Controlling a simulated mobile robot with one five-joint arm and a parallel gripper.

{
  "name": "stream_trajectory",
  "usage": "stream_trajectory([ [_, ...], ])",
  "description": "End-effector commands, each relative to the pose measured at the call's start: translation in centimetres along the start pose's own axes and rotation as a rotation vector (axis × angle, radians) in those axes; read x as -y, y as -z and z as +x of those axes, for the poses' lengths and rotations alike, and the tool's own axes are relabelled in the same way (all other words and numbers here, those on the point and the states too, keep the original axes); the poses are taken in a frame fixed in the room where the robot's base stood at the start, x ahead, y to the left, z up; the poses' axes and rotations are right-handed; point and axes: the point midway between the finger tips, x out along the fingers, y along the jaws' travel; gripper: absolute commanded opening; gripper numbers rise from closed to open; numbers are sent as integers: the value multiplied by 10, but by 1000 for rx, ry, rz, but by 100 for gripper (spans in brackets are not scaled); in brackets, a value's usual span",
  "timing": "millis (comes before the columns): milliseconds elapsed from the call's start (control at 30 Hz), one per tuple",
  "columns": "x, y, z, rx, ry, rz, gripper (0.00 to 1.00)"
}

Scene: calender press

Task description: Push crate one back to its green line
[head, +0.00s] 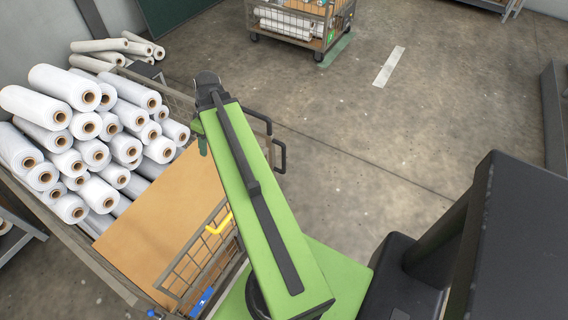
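A wheeled wire crate (318,34) with white rolls stands at the top of the head view, cut off by the upper edge. It has a small green tag. A green line (336,50) lies on the floor beside its lower right corner. A nearer, larger wire crate (205,262) full of white rolls stands at the left, with a yellow handle and a blue tag. I cannot read a number on either crate. My green arm reaches up over the near crate's right side. My gripper's fingers do not show; the arm's far end hides what lies beyond.
A white strip (388,67) lies on the floor right of the green line. More rolls (118,50) lie in a pile at the upper left. A dark rail (553,115) stands at the right edge. The floor (400,140) between is clear.

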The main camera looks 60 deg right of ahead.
Motion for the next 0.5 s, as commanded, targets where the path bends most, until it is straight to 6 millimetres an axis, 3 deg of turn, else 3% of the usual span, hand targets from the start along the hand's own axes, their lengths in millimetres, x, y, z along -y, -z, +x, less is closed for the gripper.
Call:
stream_trajectory([
  [33, -43, -30, 8, -33, 2, 5, 40],
  [100, -90, -71, 5, -81, -2, -15, 40],
  [200, -145, -132, 1, -147, -23, -46, 40],
  [300, -181, -185, -4, -195, -54, -74, 40],
  [400, -203, -224, -9, -227, -82, -95, 40],
  [500, -212, -246, -12, -244, -100, -109, 40],
])
